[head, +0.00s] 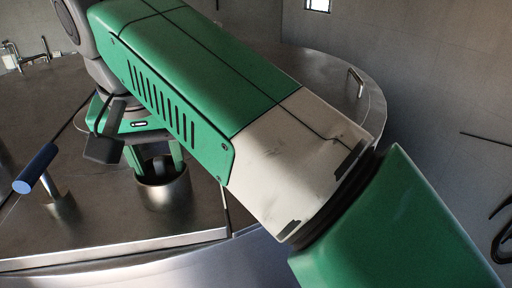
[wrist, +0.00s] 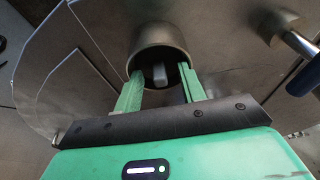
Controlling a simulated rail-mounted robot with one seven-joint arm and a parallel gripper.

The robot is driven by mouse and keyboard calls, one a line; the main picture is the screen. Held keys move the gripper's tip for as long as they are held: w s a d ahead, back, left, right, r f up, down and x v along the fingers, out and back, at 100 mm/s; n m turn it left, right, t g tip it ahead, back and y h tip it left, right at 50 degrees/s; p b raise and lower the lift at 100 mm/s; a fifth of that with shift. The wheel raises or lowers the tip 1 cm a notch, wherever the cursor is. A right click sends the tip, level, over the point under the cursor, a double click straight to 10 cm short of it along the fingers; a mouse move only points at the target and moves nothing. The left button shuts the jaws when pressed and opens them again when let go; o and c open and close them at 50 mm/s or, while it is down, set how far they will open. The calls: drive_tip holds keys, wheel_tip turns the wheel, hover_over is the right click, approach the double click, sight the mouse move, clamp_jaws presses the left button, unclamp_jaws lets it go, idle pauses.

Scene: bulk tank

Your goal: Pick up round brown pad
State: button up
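No round brown pad can be made out in either view. My gripper (head: 155,163) points down at a short metal cylinder (head: 165,195) on the tank top, its fingertips at or just inside the open rim. In the wrist view my gripper (wrist: 160,78) has its two green fingers wide apart, one at each side of the mouth of the cylinder (wrist: 159,38). A small grey block (wrist: 160,73) shows between the fingers without touching either. The inside of the cylinder is dark and the very fingertips are partly hidden.
The round steel tank top (head: 90,215) has a straight raised edge in front. A blue-handled lever (head: 36,168) stands to the left; its handle also shows in the wrist view (wrist: 303,78). A tap-like fitting (head: 30,55) is at the back left. My arm covers much of the right side.

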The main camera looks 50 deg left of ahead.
sight(158, 160)
clamp_jaws()
wheel_tip(158, 160, up, 10)
idle(0.4)
